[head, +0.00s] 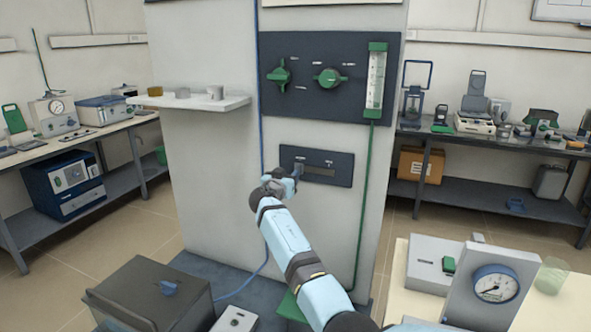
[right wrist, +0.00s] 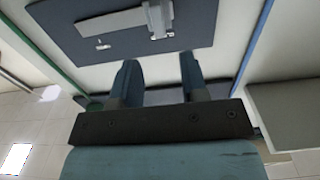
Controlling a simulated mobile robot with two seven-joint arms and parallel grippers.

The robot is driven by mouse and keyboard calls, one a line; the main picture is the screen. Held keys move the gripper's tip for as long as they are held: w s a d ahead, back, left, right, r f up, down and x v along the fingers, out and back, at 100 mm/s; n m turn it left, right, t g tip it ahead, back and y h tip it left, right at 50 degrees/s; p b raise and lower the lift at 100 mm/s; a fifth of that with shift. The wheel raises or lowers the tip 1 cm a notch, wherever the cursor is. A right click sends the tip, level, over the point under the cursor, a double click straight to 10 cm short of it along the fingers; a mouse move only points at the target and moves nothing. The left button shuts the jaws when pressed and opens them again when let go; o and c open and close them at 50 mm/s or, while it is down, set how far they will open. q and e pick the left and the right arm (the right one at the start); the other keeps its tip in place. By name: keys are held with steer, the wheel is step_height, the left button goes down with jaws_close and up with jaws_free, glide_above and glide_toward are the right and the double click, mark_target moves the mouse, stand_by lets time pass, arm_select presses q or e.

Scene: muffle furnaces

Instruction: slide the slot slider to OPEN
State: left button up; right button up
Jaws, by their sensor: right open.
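The slot slider panel (head: 343,172) is a small dark blue plate low on the pale column, with a slot and two tiny labels I cannot read. In the head view my right gripper (head: 291,173) is at the plate's left end and hides part of it. In the right wrist view the grey slider (right wrist: 157,18) stands at the right end of its slot on the plate (right wrist: 60,22). The right gripper (right wrist: 157,62) is open and empty; its fingertips point at the slider and appear just short of it. The left gripper is not in view.
Above is a dark panel (head: 332,104) with green knobs and a gauge tube (head: 376,75). A green pipe (head: 363,200) and blue cable (head: 260,120) run down beside the plate. A shelf (head: 190,102) juts out left. A dial box (head: 490,285) stands front right.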

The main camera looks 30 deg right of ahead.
mark_target(297, 167)
steer(key=x, duration=0.6)
steer(key=shift+w+d, duration=0.15)
jaws_close()
